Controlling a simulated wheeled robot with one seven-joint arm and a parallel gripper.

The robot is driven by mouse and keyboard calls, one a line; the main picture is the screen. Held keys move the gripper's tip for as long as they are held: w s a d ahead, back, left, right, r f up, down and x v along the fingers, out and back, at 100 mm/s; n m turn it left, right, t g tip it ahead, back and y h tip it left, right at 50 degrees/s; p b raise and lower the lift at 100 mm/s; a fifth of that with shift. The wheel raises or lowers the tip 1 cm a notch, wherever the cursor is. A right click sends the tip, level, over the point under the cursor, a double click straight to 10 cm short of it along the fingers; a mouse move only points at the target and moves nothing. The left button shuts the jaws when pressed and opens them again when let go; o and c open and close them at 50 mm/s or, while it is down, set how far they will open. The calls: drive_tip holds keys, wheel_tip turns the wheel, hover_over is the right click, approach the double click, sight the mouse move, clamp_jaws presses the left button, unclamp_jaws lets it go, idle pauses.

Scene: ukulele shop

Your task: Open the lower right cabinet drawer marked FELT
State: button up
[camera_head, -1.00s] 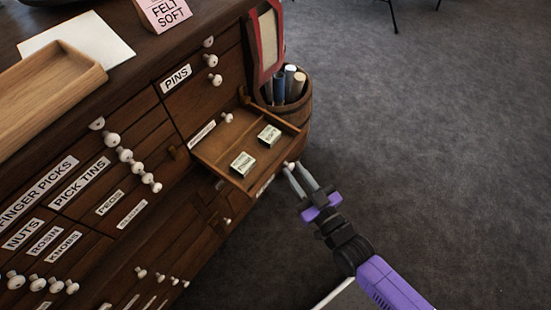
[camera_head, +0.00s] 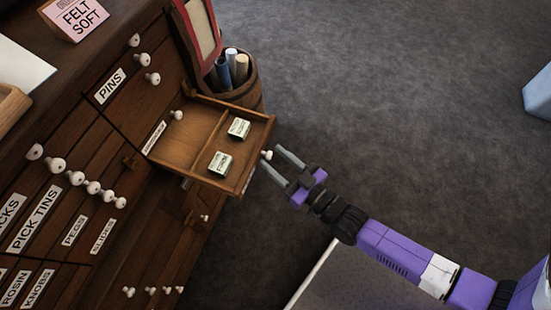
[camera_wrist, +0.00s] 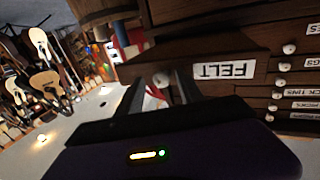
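The FELT drawer (camera_head: 258,128) is pulled well out of the cabinet in the head view, with two small labelled boxes (camera_head: 238,128) (camera_head: 220,163) inside. Its white knob (camera_head: 266,154) is on the front panel. In the wrist view the FELT label (camera_wrist: 222,70) appears upside down beside the knob (camera_wrist: 162,79). My gripper (camera_head: 271,158) is at the drawer front with its fingers spread. In the wrist view my gripper (camera_wrist: 160,85) has one finger on each side of the knob, with visible gaps, so it does not grip it.
A barrel (camera_head: 247,92) with rolled items stands behind the drawer. The PINS drawer (camera_head: 122,95) and other cabinet drawers are closed. A pink FELT SOFT sign (camera_head: 75,17) stands on the cabinet top. The grey carpet (camera_head: 400,120) to the right is clear.

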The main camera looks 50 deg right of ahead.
drive_tip(key=s, duration=0.7)
drive_tip(key=shift+s+a, duration=0.35)
drive_tip(key=shift+s, duration=0.05)
idle(0.4)
drive_tip(key=s+a+r+g+p, duration=0.1)
drive_tip(key=s+r, duration=0.4)
drive_tip(key=r, duration=0.5)
drive_tip(key=s+a+r+n+g+y+p, duration=0.1)
drive_tip(key=s+a+r+p, duration=0.3)
drive_tip(key=r, duration=0.6)
drive_tip(key=shift+s+a+r+g+y, duration=0.2)
drive_tip(key=shift+s+a+g+y, duration=0.1)
drive_tip(key=shift+s+a+g, duration=0.5)
